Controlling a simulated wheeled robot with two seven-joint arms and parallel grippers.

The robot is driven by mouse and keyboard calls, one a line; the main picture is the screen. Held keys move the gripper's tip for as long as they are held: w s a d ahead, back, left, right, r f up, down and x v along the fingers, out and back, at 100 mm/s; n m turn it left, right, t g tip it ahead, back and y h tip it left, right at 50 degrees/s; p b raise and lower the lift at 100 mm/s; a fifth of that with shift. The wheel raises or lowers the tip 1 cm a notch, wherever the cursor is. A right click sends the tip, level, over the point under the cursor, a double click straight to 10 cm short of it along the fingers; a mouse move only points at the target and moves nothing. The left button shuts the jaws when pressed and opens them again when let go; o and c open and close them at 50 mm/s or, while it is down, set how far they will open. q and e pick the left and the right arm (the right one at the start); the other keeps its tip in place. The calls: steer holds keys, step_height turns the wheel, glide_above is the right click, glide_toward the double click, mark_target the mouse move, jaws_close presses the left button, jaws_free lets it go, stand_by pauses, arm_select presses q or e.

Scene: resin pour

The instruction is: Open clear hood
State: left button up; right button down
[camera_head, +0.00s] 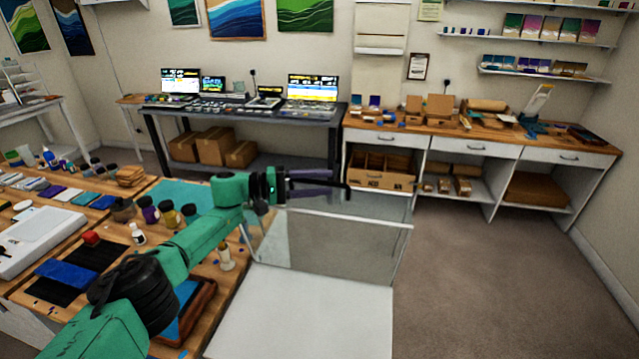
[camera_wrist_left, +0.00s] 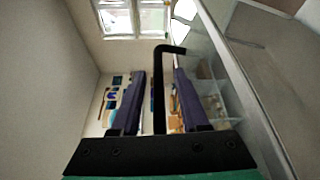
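The clear hood (camera_head: 345,243) is a box of see-through panels with pale edges, standing at the right end of the workbench. My left gripper (camera_head: 318,183) is over the hood's far upper part, its purple fingers pointing right. The fingers are apart, with a thin black bar with a bent tip between them. The bar shows clear of both fingers in the left wrist view, where my left gripper (camera_wrist_left: 155,75) also appears. A clear panel with a pale edge (camera_wrist_left: 243,88) runs close along the right there. Whether the bar touches the hood cannot be told. My right gripper is not in view.
A white flat surface (camera_head: 300,315) lies in front of the hood. Open floor (camera_head: 490,285) is to the right. A desk with screens (camera_head: 312,88) stands behind.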

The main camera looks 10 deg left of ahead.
arm_select(q)
steer(key=b+v, duration=0.1)
steer(key=v, duration=1.3)
steer(key=shift+s+a, duration=0.15)
steer(key=shift+a, duration=0.15)
